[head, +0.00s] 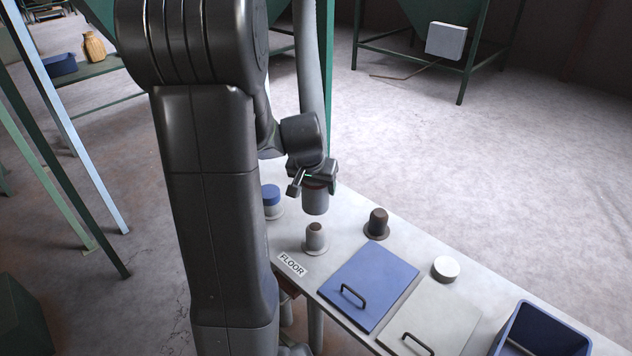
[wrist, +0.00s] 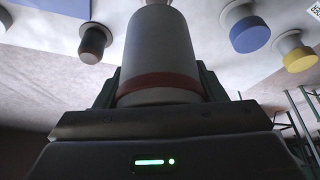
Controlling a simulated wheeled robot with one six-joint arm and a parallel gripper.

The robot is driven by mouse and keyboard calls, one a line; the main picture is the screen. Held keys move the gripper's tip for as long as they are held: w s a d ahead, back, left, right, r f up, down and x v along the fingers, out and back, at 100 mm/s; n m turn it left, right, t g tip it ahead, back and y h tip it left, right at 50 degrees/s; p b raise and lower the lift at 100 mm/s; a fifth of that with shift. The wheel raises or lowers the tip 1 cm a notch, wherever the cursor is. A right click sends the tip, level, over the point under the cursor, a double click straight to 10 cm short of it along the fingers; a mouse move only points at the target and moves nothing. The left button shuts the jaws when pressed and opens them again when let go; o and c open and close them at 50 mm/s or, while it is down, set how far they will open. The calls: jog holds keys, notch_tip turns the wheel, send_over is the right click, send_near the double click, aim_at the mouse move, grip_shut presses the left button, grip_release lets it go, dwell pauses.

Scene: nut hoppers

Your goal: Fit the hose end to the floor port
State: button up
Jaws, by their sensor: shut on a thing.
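The hose end (head: 315,201) is a grey cylinder with a red band, held upright with its mouth down. My gripper (head: 317,180) is shut on it. The grey hose (head: 308,60) runs up from there. The floor port (head: 315,238) is a short grey stub with a brown top on the bench, beside the label FLOOR (head: 291,263). The hose end is above this port, apart from it, with a small gap showing. In the wrist view the hose end (wrist: 160,50) fills the middle between my gripper's fingers (wrist: 160,88) and hides most of what is beyond it.
The pale bench (head: 345,222) also carries a blue-capped port (head: 271,197), a dark port (head: 377,224), a white cap (head: 446,268), a blue lid (head: 369,285) with a handle and a blue bin (head: 542,330). A yellow-capped port (wrist: 296,53) shows in the wrist view.

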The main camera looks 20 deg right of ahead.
aim_at(311, 193)
jog(key=shift+f+b, duration=1.95)
jog(key=shift+f, duration=1.1)
jog(key=shift+f+b, duration=1.7)
jog(key=shift+b, duration=0.05)
jog(key=o, duration=1.2)
jog(key=v, duration=1.4)
jog(key=shift+f, duration=0.15)
